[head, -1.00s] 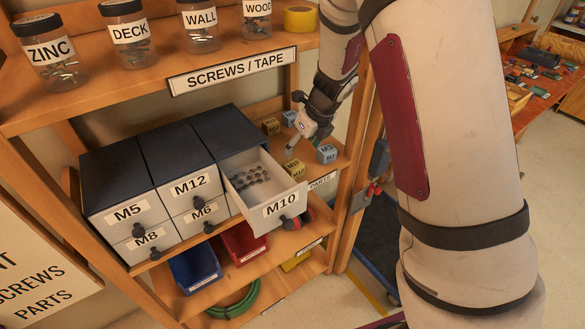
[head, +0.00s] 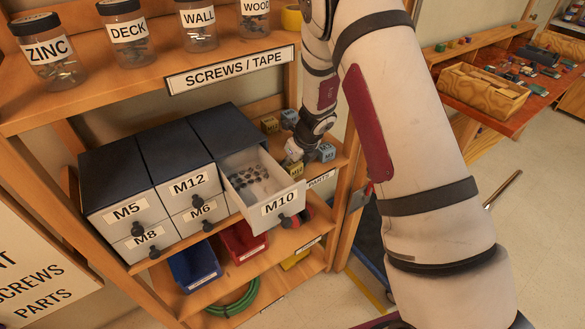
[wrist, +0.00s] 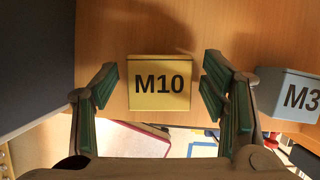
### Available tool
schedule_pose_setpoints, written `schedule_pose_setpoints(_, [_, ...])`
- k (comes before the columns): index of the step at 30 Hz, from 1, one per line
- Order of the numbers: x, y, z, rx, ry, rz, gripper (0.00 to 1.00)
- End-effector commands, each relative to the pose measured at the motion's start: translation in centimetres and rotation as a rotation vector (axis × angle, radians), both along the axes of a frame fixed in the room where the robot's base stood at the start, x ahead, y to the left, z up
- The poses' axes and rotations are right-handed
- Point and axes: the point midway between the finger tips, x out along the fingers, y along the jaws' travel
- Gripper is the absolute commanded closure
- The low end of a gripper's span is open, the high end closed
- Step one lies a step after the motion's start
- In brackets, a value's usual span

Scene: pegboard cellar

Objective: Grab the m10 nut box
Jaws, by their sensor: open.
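The yellow M10 nut box (wrist: 159,82) stands on the wooden shelf, its label facing up in the wrist view. My gripper (wrist: 158,90) is open, with one green-padded finger left of the box and the other right of it. Gaps show on both sides, and the right finger looks nearer to it. I cannot tell how far down the fingers reach. In the head view my gripper (head: 294,152) is low over the shelf beside the open drawer, and the yellow box (head: 296,170) shows partly beneath it.
A blue M3 box (wrist: 292,98) stands close right of my right finger; the head view shows it too (head: 327,152). The open M10 drawer (head: 280,207) juts out left of my gripper. Another yellow box (head: 270,125) and blue box (head: 290,118) stand behind.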

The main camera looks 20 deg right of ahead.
Motion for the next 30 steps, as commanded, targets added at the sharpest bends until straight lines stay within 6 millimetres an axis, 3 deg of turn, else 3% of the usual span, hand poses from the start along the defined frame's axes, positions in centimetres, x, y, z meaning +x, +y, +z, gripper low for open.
schedule_pose_setpoints(5, [0.05, 0.03, 0.0, 0.0, -0.001, 0.0, 0.33])
schedule_pose_setpoints(14, [0.03, 0.02, 0.0, 0.0, -0.001, 0.0, 0.94])
schedule_pose_setpoints(30, [-0.67, -0.59, 0.93, 0.0, -0.001, 0.001, 0.94])
